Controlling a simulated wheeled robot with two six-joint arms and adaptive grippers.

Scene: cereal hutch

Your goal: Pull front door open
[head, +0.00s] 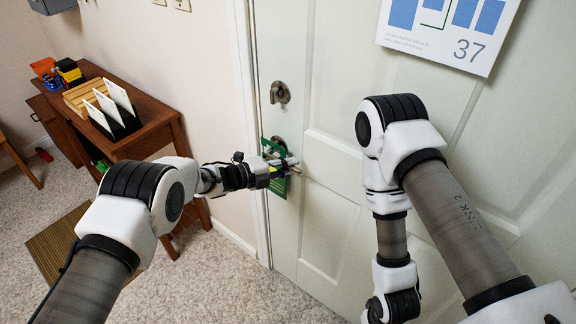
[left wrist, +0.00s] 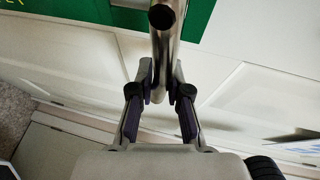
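The front door (head: 325,215) is a pale panelled door and looks closed against its frame. Its metal lever handle (left wrist: 166,45) is near the door's left edge; in the head view my gripper and a green hanging tag (head: 278,186) mostly hide it. My left gripper (head: 279,170) is at the handle. In the left wrist view its fingers (left wrist: 161,82) close in on both sides of the metal lever and appear to touch it. My right arm is in front of the door, bent downward, with its gripper out of view.
A round lock (head: 280,92) sits above the handle. A calendar (head: 447,30) hangs high on the door. A wooden desk (head: 150,133) with a letter holder (head: 115,122) stands at the left wall. A brown mat (head: 56,246) lies on the carpet. The carpet before the door is clear.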

